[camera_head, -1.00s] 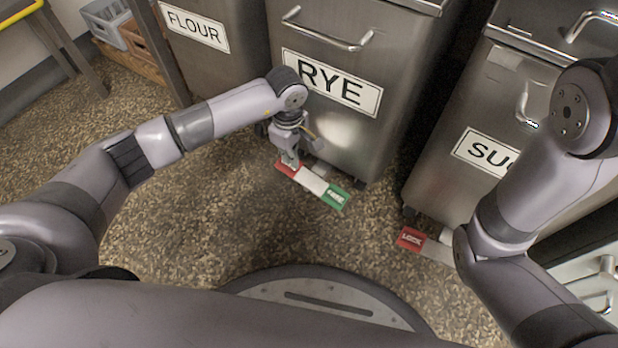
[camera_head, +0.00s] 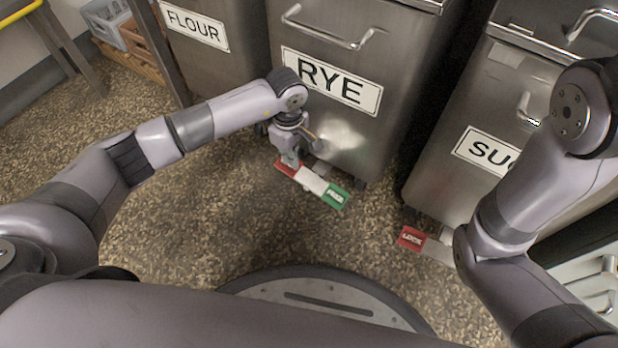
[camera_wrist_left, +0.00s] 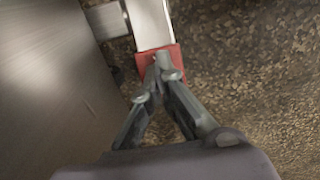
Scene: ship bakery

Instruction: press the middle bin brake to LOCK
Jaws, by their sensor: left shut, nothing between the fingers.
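The middle bin, labelled RYE (camera_head: 375,135), stands at the top centre of the head view. Its brake pedal (camera_head: 314,183) sticks out low at the front, with a red end (camera_head: 284,169) at left, a white middle and a green end (camera_head: 335,195) at right. My left gripper (camera_head: 290,163) is shut and empty, pointing down with its tips at the red end. The left wrist view shows the closed fingertips (camera_wrist_left: 162,62) over the red pad (camera_wrist_left: 172,54); contact looks likely but is hard to judge. My right gripper is out of view.
A FLOUR bin (camera_head: 220,60) stands at left and a sugar bin (camera_head: 450,190) at right, with its own red LOCK pedal end (camera_head: 411,238). Crates (camera_head: 140,45) sit at the far left. The speckled floor (camera_head: 190,230) in front is clear.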

